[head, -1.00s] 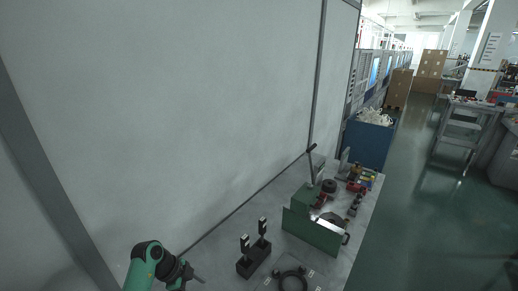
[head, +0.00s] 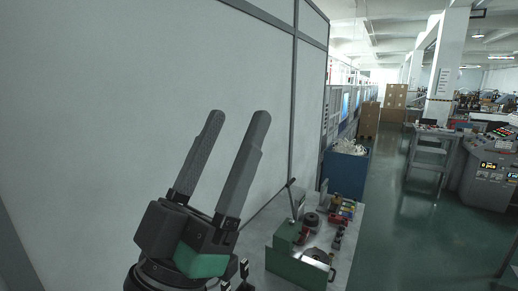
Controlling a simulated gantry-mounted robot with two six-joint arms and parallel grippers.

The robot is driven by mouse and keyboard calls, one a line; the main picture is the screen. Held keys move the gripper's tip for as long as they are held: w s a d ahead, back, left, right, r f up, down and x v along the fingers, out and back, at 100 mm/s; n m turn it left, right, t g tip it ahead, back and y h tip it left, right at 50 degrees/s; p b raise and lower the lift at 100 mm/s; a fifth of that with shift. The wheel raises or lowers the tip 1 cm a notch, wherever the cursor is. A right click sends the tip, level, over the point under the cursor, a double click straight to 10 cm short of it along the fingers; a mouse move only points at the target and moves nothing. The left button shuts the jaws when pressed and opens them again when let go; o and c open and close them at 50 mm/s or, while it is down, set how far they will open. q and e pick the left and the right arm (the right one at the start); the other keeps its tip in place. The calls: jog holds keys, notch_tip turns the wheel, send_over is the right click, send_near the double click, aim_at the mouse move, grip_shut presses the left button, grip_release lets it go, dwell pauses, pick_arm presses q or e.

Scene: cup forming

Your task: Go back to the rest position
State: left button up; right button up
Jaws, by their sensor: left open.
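My left gripper (head: 236,150) is raised high in the lower middle of the head view, close to the camera. Its two dark grey fingers point up and stand apart, with nothing between them. The pale wall panel shows behind the fingers. My right gripper is not in view.
A workbench (head: 344,228) lies beyond and right of the gripper. On it stand a green press (head: 292,262) with an upright lever (head: 292,198) and several small coloured parts (head: 342,210). A blue bin (head: 346,172) stands past the bench. The green floor (head: 405,230) to the right is clear.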

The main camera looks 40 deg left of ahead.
pick_arm(q)
jog(key=d+m+h, duration=0.1)
jog(key=h, duration=0.1)
jog(key=d+m+h, duration=0.1)
jog(key=h, duration=0.1)
jog(key=d+m+h, duration=0.1)
jog(key=d+h, duration=0.1)
jog(key=shift+f+m+g, duration=0.3)
jog(key=shift+g, duration=0.1)
jog(key=shift+r, duration=0.1)
